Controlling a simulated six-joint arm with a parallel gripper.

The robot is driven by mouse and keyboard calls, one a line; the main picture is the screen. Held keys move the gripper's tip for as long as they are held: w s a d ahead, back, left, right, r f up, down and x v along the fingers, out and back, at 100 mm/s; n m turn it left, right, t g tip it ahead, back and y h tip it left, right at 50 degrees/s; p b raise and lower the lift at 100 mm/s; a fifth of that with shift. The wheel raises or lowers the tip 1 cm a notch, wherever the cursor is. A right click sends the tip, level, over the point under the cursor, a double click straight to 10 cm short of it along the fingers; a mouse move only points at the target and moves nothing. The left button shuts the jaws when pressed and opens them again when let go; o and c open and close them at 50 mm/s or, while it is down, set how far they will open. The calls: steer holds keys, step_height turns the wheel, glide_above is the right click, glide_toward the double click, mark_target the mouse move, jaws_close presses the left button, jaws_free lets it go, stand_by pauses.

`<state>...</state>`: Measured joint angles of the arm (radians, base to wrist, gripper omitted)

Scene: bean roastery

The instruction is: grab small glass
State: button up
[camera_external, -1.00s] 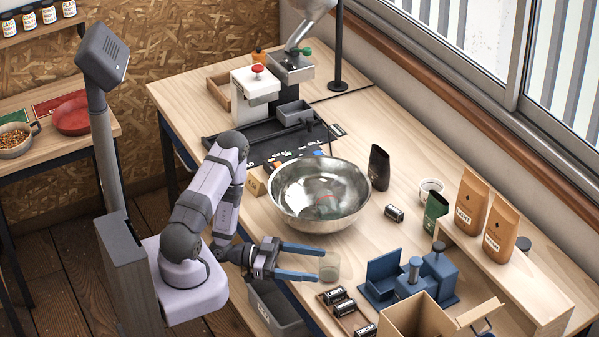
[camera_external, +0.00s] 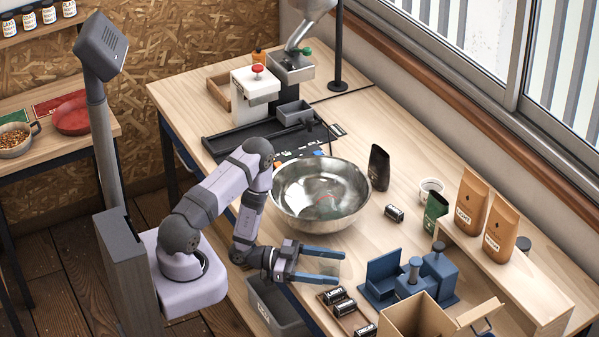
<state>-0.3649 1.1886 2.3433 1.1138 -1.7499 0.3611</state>
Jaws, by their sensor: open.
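The small glass (camera_external: 331,267) stands on the front part of the wooden table, clear and faint against the wood. My gripper (camera_external: 339,269) is open, its two blue fingers pointing right. The glass shows between the fingers, one on its far side and one on its near side. The fingers partly cover it, and I cannot tell whether either touches it.
A large metal bowl (camera_external: 320,196) stands just behind my gripper. A tray of small labelled cans (camera_external: 339,296) lies close in front and to the right. A blue press (camera_external: 411,277) and an open cardboard box (camera_external: 417,317) stand further right.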

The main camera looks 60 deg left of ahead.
steer(key=shift+c, duration=0.6)
steer(key=c, duration=1.1)
steer(key=shift+w+r, duration=0.1)
steer(key=shift+r, duration=0.1)
step_height(320, 180, up, 10)
steer(key=shift+f+p, duration=0.2)
steer(key=shift+p, duration=0.1)
